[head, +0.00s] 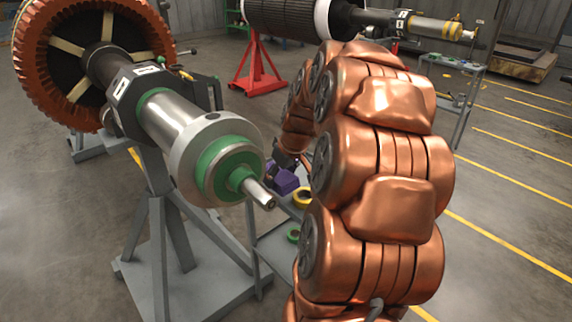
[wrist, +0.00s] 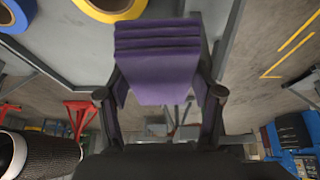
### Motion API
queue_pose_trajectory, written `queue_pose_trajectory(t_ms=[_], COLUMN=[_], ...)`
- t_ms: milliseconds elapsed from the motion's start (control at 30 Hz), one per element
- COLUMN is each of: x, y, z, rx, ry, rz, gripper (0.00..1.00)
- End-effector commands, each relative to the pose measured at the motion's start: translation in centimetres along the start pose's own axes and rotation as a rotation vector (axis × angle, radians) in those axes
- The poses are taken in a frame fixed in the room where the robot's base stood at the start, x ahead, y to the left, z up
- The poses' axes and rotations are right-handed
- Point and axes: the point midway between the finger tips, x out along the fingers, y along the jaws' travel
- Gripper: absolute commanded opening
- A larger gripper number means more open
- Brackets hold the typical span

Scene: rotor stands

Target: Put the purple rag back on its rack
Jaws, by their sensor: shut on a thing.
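The purple rag (head: 286,180) is a folded stack. It shows large in the wrist view (wrist: 157,62), between the two dark fingers of my gripper (wrist: 160,88). My gripper is shut on it. In the head view my gripper (head: 284,163) is partly hidden behind my copper-coloured arm. The rag is beside a small grey rack (head: 268,240) with tape rolls on it. The rack's grey surface (wrist: 70,48) also shows in the wrist view. I cannot tell whether the rag touches the rack.
A yellow tape roll (head: 302,198) and a green roll (head: 293,235) are on the rack. A large rotor shaft (head: 185,125) on a grey stand (head: 160,230) is close on the left. A red stand (head: 256,72) is behind. Open floor with yellow lines lies right.

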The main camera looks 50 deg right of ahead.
Motion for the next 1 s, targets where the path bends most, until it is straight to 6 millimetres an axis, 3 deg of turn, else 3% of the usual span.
queue_pose_trajectory(t_ms=[600,1000], x=[3.1,4.0], y=[7.1,9.2], z=[-4.7,-6.3], rx=[0.005,0.004], ry=[-0.002,-0.001], rz=[0.001,0.001], gripper=[0.33,0.33])
